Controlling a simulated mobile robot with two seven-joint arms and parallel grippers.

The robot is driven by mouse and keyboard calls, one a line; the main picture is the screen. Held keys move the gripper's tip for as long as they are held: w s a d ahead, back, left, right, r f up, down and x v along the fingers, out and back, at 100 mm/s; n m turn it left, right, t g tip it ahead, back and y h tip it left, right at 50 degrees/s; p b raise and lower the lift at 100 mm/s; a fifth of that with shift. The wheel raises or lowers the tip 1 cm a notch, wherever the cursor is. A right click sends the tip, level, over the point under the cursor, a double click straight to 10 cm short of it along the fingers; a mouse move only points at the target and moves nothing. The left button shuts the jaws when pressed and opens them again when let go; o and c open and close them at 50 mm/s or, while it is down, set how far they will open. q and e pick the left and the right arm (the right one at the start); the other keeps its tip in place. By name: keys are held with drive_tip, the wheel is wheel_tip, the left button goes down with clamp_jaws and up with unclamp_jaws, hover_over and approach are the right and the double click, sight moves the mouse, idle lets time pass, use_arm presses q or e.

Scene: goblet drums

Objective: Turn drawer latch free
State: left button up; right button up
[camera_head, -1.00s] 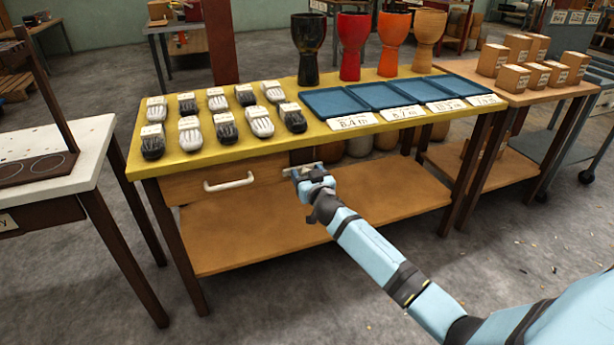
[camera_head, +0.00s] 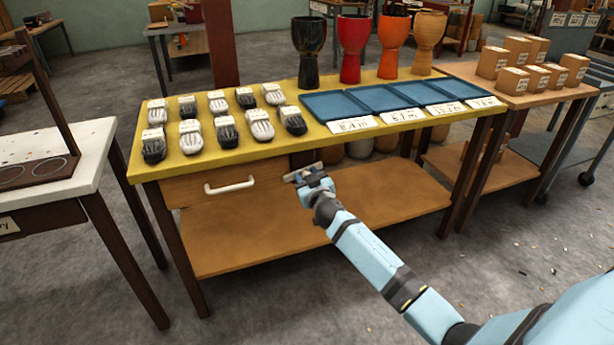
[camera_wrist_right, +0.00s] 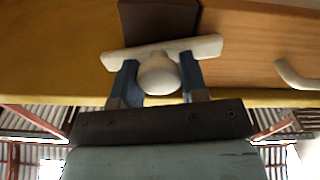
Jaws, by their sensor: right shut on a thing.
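The drawer latch (camera_head: 303,172) is a pale bar under the yellow tabletop, at the right end of the wooden drawer (camera_head: 195,188). In the right wrist view the latch bar (camera_wrist_right: 208,46) lies nearly level, slightly tilted, across a dark brown block, with a round knob (camera_wrist_right: 158,74) at its middle. My right gripper (camera_head: 313,180) is shut on the latch, its two blue fingers (camera_wrist_right: 158,66) on either side of the knob. The drawer is closed, with a white handle (camera_head: 229,185) on its front. My left gripper is not in view.
The yellow table (camera_head: 240,158) carries several dark and pale shaker-like items, blue trays (camera_head: 335,105) with labels, and several goblet drums (camera_head: 353,48). A white-topped table (camera_head: 95,150) stands at the left.

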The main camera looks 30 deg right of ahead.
drive_tip(key=n, duration=0.2)
drive_tip(key=shift+a+n+p, duration=0.1)
drive_tip(key=shift+n+p, duration=0.3)
drive_tip(key=n+p, duration=0.1)
drive_tip(key=n, duration=0.4)
drive_tip(key=shift+f, duration=0.1)
drive_tip(key=n, duration=0.3)
drive_tip(key=shift+p, duration=0.3)
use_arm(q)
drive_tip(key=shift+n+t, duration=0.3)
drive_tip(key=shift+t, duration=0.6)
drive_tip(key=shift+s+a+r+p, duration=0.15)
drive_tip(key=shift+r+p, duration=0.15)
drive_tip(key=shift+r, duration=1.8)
use_arm(e)
drive_tip(key=shift+f+n, duration=0.15)
drive_tip(key=shift+n, duration=2.15)
drive_tip(key=o, duration=0.9)
drive_tip(key=shift+s+a, duration=0.1)
